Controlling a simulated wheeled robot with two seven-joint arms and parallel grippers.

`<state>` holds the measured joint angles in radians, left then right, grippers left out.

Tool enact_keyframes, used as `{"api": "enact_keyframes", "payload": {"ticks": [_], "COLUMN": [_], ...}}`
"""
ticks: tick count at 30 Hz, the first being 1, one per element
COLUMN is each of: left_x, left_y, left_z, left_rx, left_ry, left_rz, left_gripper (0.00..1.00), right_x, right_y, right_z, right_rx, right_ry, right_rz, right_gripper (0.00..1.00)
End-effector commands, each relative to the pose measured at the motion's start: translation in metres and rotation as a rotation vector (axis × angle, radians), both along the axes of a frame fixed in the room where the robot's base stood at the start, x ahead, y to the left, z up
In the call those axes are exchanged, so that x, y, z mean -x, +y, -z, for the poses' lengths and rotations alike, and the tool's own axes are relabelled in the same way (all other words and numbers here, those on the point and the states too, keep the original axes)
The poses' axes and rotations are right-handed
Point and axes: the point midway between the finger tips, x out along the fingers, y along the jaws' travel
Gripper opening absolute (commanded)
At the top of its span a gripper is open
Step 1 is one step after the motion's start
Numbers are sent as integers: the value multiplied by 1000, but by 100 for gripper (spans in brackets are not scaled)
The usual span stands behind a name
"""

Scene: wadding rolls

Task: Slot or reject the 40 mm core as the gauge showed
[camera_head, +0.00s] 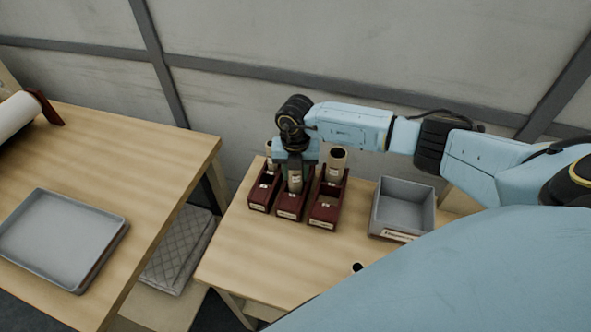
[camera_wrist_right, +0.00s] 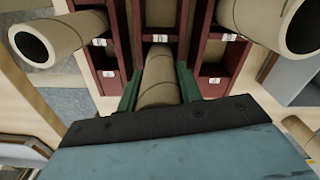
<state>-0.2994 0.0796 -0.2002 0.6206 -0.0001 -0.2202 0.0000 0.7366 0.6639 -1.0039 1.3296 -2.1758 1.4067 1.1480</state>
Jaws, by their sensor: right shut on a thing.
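My right gripper (camera_head: 293,168) is over the middle of three dark red slotted holders, its green fingers shut on a brown cardboard core (camera_head: 295,180). In the right wrist view the held core (camera_wrist_right: 159,72) lies between the fingers (camera_wrist_right: 158,90), in line with the middle holder (camera_head: 290,212). I cannot tell whether its lower end rests in the front slot. The left holder (camera_head: 258,207) and right holder (camera_head: 322,222) each have a core standing at the back. A grey open bin (camera_head: 388,233) with a front label stands to the right. My left gripper is out of view.
A grey tray (camera_head: 60,240) and a white roll (camera_head: 14,116) are on the left table.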

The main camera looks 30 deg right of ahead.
Motion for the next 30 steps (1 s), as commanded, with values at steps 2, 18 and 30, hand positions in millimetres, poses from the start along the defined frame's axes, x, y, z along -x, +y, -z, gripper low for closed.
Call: {"api": "enact_keyframes", "payload": {"ticks": [2, 18, 30], "left_x": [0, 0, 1], "left_y": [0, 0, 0], "left_z": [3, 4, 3], "left_rx": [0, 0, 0], "left_ry": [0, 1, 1], "left_rz": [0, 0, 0], "left_gripper": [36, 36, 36], "right_x": [0, 0, -1], "right_y": [0, 0, 0], "right_z": [4, 5, -6], "right_rx": [0, 0, 0], "right_ry": [0, 0, -1], "right_rz": [0, -1, -2], "right_gripper": [13, 61, 61]}}
